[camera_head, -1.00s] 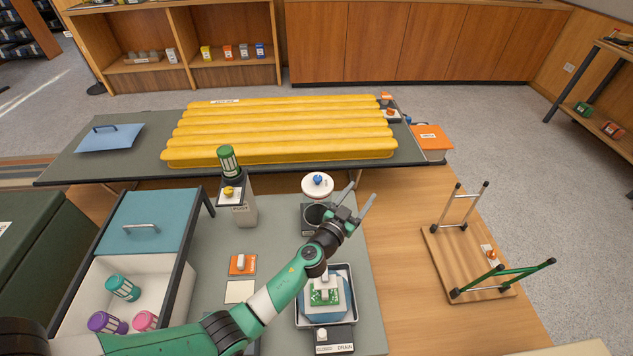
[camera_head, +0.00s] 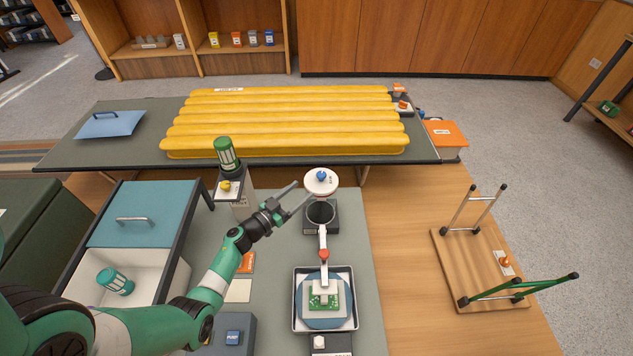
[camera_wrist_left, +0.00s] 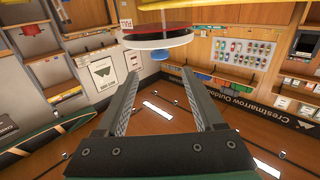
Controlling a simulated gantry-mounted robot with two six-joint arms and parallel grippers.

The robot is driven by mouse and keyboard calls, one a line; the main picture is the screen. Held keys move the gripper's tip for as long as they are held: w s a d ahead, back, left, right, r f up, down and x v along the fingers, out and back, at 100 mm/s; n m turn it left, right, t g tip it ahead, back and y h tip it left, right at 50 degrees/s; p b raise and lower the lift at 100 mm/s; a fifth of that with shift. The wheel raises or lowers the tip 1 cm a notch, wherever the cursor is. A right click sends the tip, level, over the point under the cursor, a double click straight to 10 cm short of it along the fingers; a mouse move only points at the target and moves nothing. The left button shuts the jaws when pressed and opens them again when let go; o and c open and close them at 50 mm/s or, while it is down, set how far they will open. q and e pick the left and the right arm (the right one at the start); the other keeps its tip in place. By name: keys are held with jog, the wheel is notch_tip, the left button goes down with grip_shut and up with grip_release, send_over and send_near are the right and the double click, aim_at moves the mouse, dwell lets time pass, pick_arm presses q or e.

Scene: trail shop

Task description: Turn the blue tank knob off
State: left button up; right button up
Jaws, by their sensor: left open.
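The blue knob (camera_head: 321,175) sits on top of a round white disc (camera_head: 322,187) above a dark cylinder (camera_head: 320,212) on the grey table in the head view. My left gripper (camera_head: 303,190) is open and empty, just left of the disc and apart from it, its fingers pointing up and right towards it. In the left wrist view a white and red disc (camera_wrist_left: 158,36) with a small blue piece under it shows at the top, beyond the open fingers. I cannot tell whether that piece is the knob. My right gripper is not in view.
A white arm with a red joint (camera_head: 323,253) runs from the cylinder to a tray (camera_head: 297,315) with a green circuit board. A green-topped container (camera_head: 227,155) stands left, behind my gripper. A long yellow ribbed pad (camera_head: 280,125) lies on the rear table.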

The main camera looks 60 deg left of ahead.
aim_at(318, 177)
pick_arm(q)
jog(key=b+x, duration=0.2)
jog(key=x, duration=0.1)
jog(key=b+x, duration=0.1)
jog(key=x, duration=0.3)
jog(key=shift+w+f+b, duration=0.15)
jog(key=shift+f+b, duration=0.1)
jog(key=shift+b, duration=0.15)
jog(key=shift+w+a+r, duration=0.2)
jog(key=shift+w, duration=0.25)
grip_shut()
